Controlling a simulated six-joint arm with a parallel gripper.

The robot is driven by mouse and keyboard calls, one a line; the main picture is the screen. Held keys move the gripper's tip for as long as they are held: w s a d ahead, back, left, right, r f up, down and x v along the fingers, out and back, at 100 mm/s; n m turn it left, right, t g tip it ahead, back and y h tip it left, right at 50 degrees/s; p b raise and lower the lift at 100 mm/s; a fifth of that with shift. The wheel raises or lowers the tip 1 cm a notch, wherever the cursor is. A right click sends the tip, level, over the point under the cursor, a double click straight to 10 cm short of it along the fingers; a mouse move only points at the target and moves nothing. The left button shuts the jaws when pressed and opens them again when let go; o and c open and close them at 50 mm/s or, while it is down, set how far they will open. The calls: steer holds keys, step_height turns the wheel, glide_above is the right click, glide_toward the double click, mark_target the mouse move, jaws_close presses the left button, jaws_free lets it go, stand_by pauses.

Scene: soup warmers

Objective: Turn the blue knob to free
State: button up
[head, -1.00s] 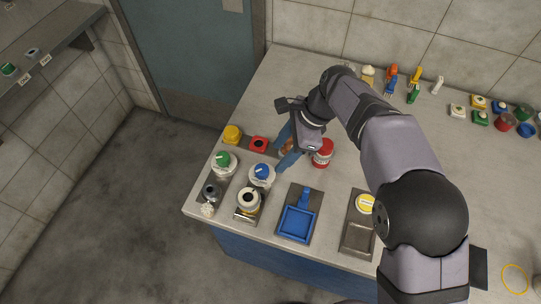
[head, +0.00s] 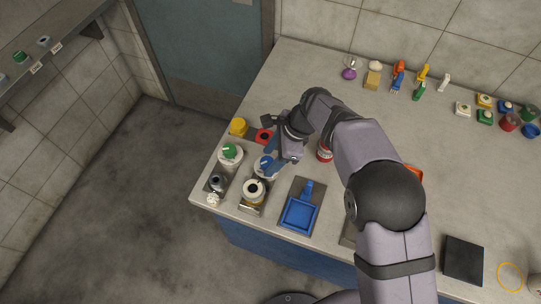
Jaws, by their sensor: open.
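The blue knob (head: 265,162) sits on top of a round white warmer (head: 260,172) near the left end of the counter. My gripper (head: 271,160) is open, its blue fingers right at the blue knob. The fingers partly hide the knob, and I cannot tell whether they touch it. The knob's markings are too small to read. A similar white warmer with a green knob (head: 229,150) stands just to its left.
A white-and-dark pot (head: 254,189) is in front. A blue tray (head: 299,214) lies to the right, and a red can (head: 325,152) stands behind my arm.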

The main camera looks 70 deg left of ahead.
steer(key=shift+s+f, duration=0.1)
steer(key=shift+f, duration=0.05)
steer(key=shift+c, duration=0.3)
steer(key=c, duration=1)
steer(key=shift+n, duration=0.3)
steer(key=n, duration=0.1)
steer(key=n+h, duration=0.1)
steer(key=n, duration=0.1)
steer(key=shift+a+h, duration=0.25)
steer(key=shift+h, duration=0.05)
steer(key=shift+a+n+h+b, duration=0.2)
steer(key=shift+n+h+b, duration=0.25)
steer(key=shift+n, duration=1.15)
steer(key=shift+n+h, duration=0.25)
steer(key=shift+n, duration=0.25)
